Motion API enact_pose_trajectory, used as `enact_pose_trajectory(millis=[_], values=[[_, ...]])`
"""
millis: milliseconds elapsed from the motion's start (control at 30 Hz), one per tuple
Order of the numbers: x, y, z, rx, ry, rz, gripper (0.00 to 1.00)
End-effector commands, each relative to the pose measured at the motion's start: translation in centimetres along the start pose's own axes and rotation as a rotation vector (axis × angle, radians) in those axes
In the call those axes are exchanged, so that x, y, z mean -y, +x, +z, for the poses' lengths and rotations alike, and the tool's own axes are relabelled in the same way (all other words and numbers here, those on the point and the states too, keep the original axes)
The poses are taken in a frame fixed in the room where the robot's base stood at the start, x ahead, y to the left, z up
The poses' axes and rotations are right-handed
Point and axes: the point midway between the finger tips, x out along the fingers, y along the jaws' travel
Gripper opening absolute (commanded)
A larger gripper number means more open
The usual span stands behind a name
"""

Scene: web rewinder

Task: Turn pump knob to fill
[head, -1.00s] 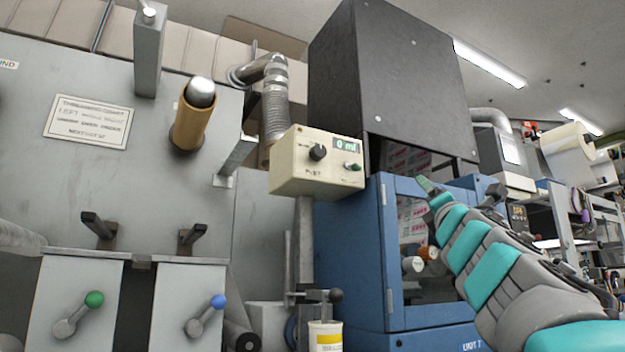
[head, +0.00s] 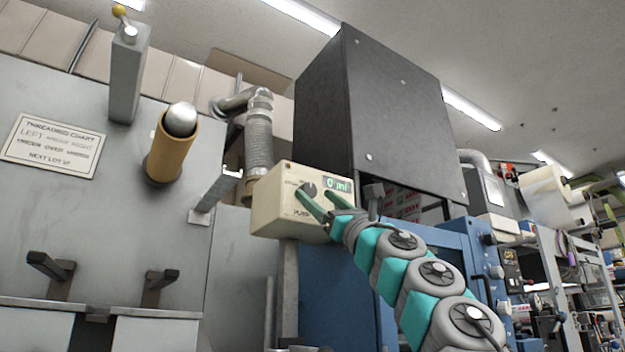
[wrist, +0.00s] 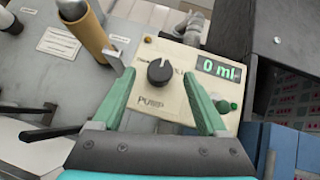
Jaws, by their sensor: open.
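The cream pump box (head: 270,212) stands in the middle of the head view, with a display (head: 337,184) reading 0 ml. Its dark round pump knob (wrist: 160,73) shows in the wrist view above the label PUMP; it also shows in the head view (head: 309,189). In the head view my gripper (head: 320,204) is close to the box; contact cannot be told.
A blue cabinet (head: 440,250) with a tall black housing (head: 385,110) stands right of the box. A ribbed hose (head: 259,135) rises behind the box. On the left, a grey machine panel (head: 60,220) carries a tan core (head: 170,150) and dark brackets (head: 157,285).

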Motion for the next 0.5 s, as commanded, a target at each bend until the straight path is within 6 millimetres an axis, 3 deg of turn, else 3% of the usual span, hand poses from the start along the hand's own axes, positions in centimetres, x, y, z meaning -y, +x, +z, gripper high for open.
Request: enact_pose_trajectory(millis=[33, 200, 500], values=[[0.1, 1.1, 0.5, 0.001, 0.001, 0.001, 0.76], [0.0, 2.3, 0.3, 0.001, 0.001, 0.001, 0.76], [0.0, 2.7, 0.0, 0.0, 0.001, 0.0, 0.76]])
